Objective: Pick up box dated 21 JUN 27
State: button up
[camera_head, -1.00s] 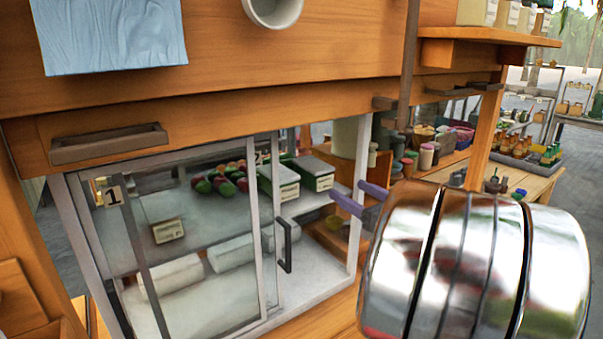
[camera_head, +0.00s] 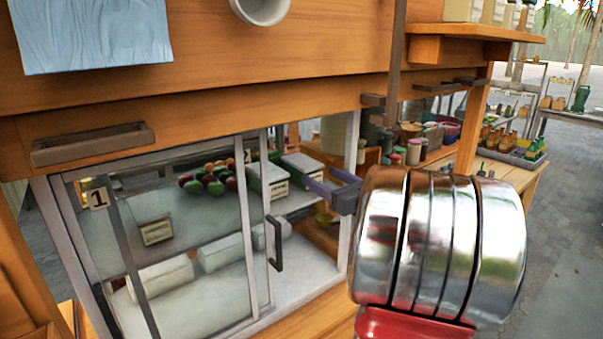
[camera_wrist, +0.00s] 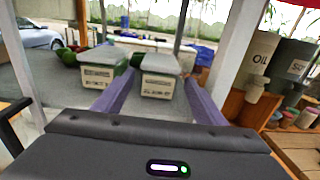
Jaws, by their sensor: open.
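Two lidded boxes with pale labelled fronts stand side by side on the upper shelf of the glass cabinet. The left box (camera_wrist: 97,77) and the right box (camera_wrist: 161,86) show in the wrist view; the left box (camera_head: 268,182) and right box (camera_head: 306,170) also show in the head view. Their labels carry print too small to read surely, so I cannot tell which is dated 21 JUN 27. My gripper (camera_head: 333,190) has its purple fingers apart at the cabinet's open right side. In the wrist view my gripper (camera_wrist: 158,78) is empty, its fingers pointing towards the right box.
The sliding glass door (camera_head: 190,235) with a dark handle (camera_head: 275,244) covers the cabinet's left part. Red and green fruit (camera_head: 211,178) lie left of the boxes. A white frame post (camera_head: 350,190) borders the opening. OIL container (camera_wrist: 258,62) stands to the right.

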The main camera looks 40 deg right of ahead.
aim_at(315, 173)
jog(key=shift+w+d, duration=0.1)
jog(key=shift+w, duration=0.6)
jog(key=shift+w, duration=0.1)
jog(key=shift+w+d, duration=0.2)
jog(key=shift+w, duration=1.05)
jog(key=shift+w+d, duration=0.2)
jog(key=shift+w, duration=1.05)
jog(key=shift+c, duration=0.2)
jog(key=c, duration=1)
